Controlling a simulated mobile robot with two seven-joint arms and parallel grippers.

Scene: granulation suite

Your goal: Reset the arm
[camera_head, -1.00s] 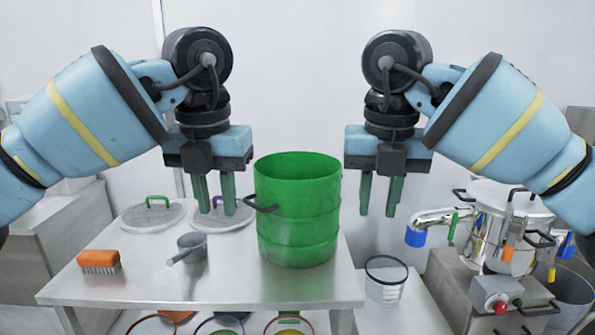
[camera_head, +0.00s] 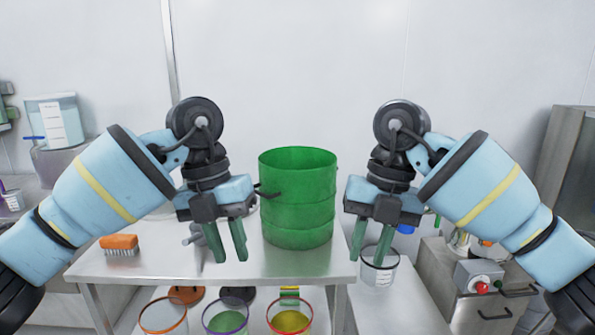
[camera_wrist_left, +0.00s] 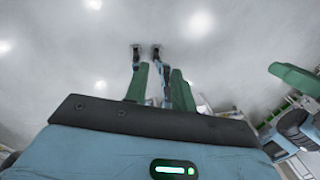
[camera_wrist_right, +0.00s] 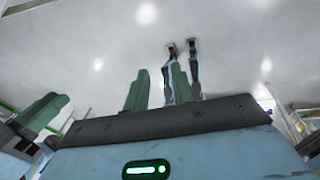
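My left gripper (camera_head: 231,259) hangs in front of the table, its two green fingers apart with nothing between them. My right gripper (camera_head: 366,261) mirrors it, fingers apart and empty, right of the green drum. Both point down and slightly inward in the head view. The left wrist view shows the left gripper's fingers (camera_wrist_left: 160,88) with a gap between them. The right wrist view shows the right gripper's fingers (camera_wrist_right: 158,88) the same way. Both arms are bent at similar heights.
A green drum (camera_head: 298,205) stands on the steel table (camera_head: 270,268) between the grippers. An orange brush (camera_head: 119,244) and a partly hidden grey scoop (camera_head: 193,238) lie left of it. Several coloured-rim containers sit below. A clear bucket (camera_head: 379,270) stands right; a steel cabinet (camera_head: 468,283) is beyond.

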